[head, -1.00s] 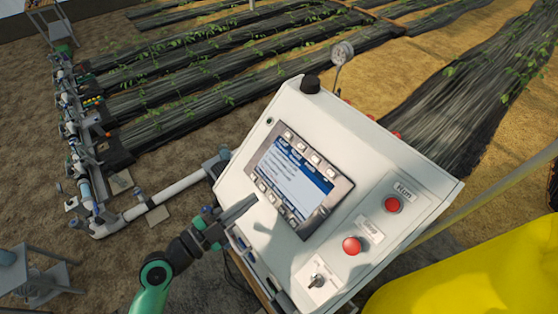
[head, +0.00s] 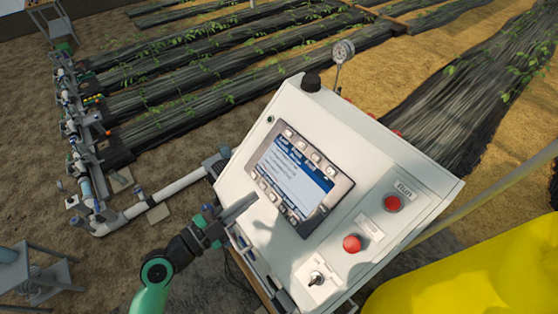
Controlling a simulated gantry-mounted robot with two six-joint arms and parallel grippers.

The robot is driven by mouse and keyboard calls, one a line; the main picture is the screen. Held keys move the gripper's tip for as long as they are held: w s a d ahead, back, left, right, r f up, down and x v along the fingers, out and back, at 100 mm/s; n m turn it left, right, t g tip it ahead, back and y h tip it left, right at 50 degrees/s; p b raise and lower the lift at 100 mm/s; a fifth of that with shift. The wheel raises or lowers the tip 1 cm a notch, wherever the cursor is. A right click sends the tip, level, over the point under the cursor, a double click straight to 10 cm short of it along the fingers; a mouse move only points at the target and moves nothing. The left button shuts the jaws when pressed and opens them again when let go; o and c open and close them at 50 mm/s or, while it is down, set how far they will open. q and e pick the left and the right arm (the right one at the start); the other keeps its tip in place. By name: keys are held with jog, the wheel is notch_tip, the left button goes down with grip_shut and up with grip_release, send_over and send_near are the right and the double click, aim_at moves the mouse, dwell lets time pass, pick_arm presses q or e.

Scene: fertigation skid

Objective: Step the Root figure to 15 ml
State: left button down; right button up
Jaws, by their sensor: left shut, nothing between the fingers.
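The white control panel (head: 320,130) stands tilted in the middle of the head view. Its screen (head: 296,176) is lit with a blue header and lines of text too small to read, so I cannot make out the Root figure. Grey-white buttons (head: 316,157) run along the screen's upper edge, and more run along its lower edge (head: 276,198). My left gripper (head: 252,199) is shut and empty, its tip over the panel face just left of the lower button row. I cannot tell whether it touches the panel. My right gripper is not in view.
Two red buttons (head: 392,203) and a selector switch (head: 317,278) sit on the panel's right and lower parts. A black knob (head: 311,82) and a gauge (head: 343,50) are at its top. A yellow tank (head: 480,270) stands at right, pipes (head: 165,193) at left.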

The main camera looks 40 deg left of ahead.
aim_at(272, 197)
pick_arm(q)
jog(key=s+r+n, duration=0.1)
jog(key=n, duration=0.5)
jog(key=r+n, duration=0.1)
jog(key=n, duration=0.6)
jog(key=s+r+n+y+p, duration=0.1)
jog(key=n, duration=0.5)
jog(key=shift+s+d+n, duration=0.1)
jog(key=shift+s+n, duration=0.2)
jog(key=shift+w+d+f+b, duration=0.2)
jog(key=shift+w+f+b, duration=0.4)
jog(key=shift+w+f, duration=0.45)
jog(key=shift+w+d+f+b, duration=0.2)
jog(key=shift+w+f+b, duration=0.4)
jog(key=shift+w+f, duration=0.45)
jog(key=shift+w+d+f+b, duration=0.2)
jog(key=shift+w+f+b, duration=0.5)
jog(key=shift+f, duration=0.5)
jog(key=shift+w+f, duration=0.1)
jog(key=shift+w, duration=0.05)
jog(key=shift+w+f, duration=0.2)
jog(key=shift+w, duration=0.05)
